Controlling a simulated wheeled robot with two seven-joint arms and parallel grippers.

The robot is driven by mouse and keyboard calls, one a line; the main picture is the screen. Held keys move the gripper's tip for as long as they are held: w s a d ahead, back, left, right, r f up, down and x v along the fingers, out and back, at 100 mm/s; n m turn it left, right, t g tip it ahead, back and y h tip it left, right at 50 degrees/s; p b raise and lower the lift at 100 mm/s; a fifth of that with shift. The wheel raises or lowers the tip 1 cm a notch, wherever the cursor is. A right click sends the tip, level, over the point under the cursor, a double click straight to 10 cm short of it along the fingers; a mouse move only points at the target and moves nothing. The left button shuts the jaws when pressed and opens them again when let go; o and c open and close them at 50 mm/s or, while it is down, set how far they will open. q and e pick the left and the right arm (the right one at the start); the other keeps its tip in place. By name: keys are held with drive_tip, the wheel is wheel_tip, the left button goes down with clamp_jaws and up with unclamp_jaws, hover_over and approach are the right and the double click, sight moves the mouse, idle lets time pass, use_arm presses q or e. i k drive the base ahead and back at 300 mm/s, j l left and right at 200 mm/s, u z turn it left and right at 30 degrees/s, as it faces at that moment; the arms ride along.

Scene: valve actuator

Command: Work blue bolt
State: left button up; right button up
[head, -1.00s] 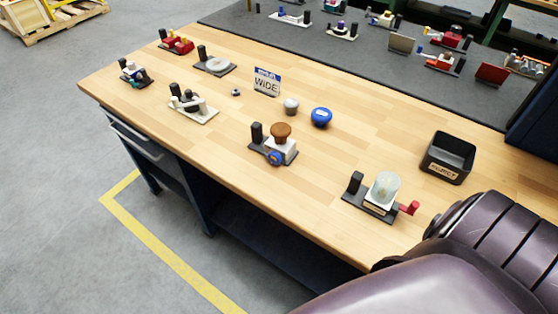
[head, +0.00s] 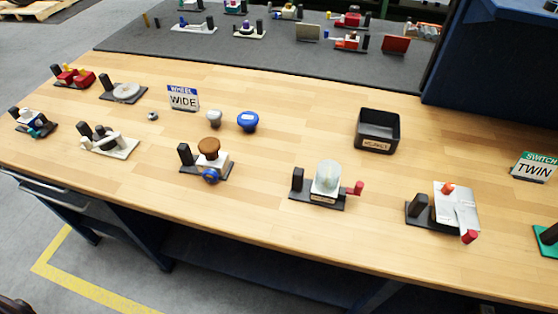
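No part in view is plainly a blue bolt. A device with a brown knob (head: 208,150) on a white block has a round blue part (head: 211,176) at its front, and a black post stands beside it on the same dark base. At the far left, a small device (head: 33,122) on a dark base also has blue parts, too small to make out. A loose blue knob (head: 248,121) sits on the wooden bench behind the brown-knobbed device. Neither of my grippers is in view.
The wooden bench (head: 300,110) holds several other devices: a clear-domed one with a red handle (head: 326,180), a silver plate one (head: 455,208), and a white lever one (head: 105,140).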

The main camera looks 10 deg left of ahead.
sight(209, 176)
drive_tip(key=j+z, duration=0.35)
drive_tip(key=k+j+z, duration=0.1)
drive_tip(key=j+z, duration=0.2)
drive_tip(key=j, duration=0.2)
drive_tip(key=k+j+z, duration=0.15)
drive_tip(key=j+z, duration=0.2)
drive_tip(key=k+j+z, duration=0.15)
drive_tip(key=j+z, duration=0.2)
drive_tip(key=k+j, duration=0.2)
drive_tip(key=j, duration=0.15)
drive_tip(key=k+j, duration=0.2)
drive_tip(key=j, duration=0.15)
drive_tip(key=k+j, duration=0.2)
drive_tip(key=j, duration=0.2)
drive_tip(key=z, duration=0.05)
